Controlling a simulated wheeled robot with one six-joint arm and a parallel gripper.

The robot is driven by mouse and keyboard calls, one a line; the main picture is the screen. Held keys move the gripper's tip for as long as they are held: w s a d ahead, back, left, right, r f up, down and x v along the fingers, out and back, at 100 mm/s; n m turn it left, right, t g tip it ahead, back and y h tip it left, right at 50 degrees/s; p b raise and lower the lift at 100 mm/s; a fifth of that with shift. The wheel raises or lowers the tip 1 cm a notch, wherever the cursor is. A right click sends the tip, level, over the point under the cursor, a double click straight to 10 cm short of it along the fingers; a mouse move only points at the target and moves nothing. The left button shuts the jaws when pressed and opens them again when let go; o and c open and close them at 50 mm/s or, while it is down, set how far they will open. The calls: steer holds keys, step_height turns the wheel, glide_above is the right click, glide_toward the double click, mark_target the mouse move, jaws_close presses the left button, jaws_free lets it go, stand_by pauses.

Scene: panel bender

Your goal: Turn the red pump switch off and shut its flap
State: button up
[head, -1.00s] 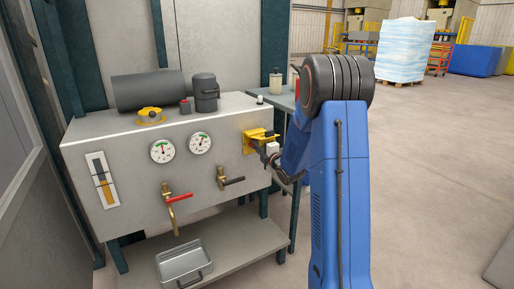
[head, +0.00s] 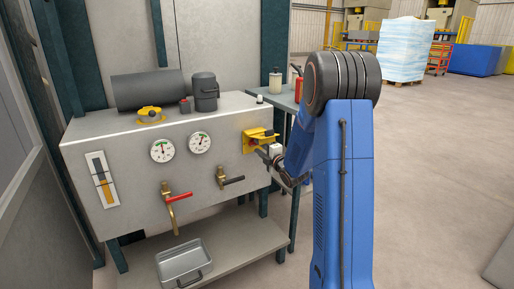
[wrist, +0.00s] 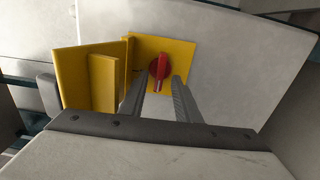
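The red pump switch (wrist: 159,68) sits on a yellow plate (wrist: 178,46) on the tank's grey end face in the wrist view. Its handle stands about upright in the picture. The yellow flap (wrist: 82,78) stands open to the left of the switch. My gripper (wrist: 161,84) is open and empty, its two fingers pointing at the switch, one to each side of its lower end. I cannot tell whether they touch it. In the head view the yellow switch housing (head: 256,139) is at the tank's right end, with my gripper (head: 268,150) close to it; the red switch is hidden there.
The tank front carries two gauges (head: 162,151), a red-handled valve (head: 178,197) and a black-handled valve (head: 231,181). A metal tray (head: 183,262) lies on the shelf below. A side table with bottles (head: 276,83) stands behind my arm. The floor at right is clear.

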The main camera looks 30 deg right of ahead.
steer(key=s, duration=1.5)
steer(key=shift+d, duration=0.2)
